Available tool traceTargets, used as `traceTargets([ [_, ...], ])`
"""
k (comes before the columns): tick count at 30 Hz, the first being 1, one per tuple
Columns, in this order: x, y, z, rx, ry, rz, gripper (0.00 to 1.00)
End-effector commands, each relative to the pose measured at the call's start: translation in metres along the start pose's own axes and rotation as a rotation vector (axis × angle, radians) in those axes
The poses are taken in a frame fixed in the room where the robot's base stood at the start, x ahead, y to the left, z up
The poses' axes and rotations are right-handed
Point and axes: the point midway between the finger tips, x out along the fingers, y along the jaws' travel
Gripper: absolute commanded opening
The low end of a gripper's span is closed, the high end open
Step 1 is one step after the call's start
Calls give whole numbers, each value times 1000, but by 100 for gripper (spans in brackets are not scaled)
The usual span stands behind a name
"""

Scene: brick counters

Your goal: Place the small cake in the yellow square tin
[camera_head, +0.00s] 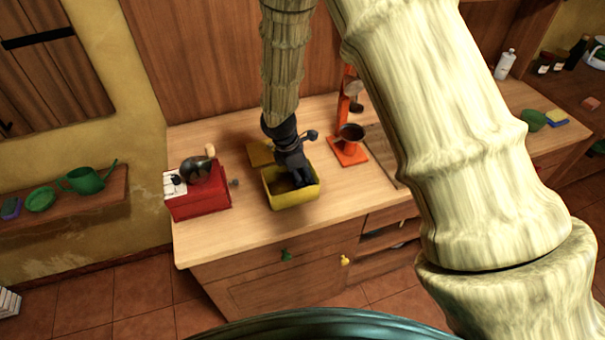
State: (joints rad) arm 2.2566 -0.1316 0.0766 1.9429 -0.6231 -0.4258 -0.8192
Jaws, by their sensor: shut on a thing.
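The yellow square tin (292,198) stands on the wooden counter, open side up. A flat yellow lid-like piece (260,153) lies right behind it. My gripper (298,182) points down into the tin, its fingers at or inside the opening. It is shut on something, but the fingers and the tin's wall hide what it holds. The small cake cannot be made out in this view. The inside of the tin looks dark brown and is partly covered by my gripper.
A red box with a dark bowl-like top (196,190) stands left of the tin. An orange stand with a black cup (348,148) stands to the right. My pale arm link covers the counter's right part. The counter's front strip (240,230) is clear.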

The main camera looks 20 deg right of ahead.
Motion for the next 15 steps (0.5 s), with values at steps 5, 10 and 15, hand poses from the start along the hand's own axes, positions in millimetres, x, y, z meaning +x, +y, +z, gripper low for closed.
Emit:
traceTargets([
  [5,4,0,-1,0,0,0,24],
  [10,6,0,-2,0,0,0,24],
  [15,6,0,-2,0,0,0,57],
])
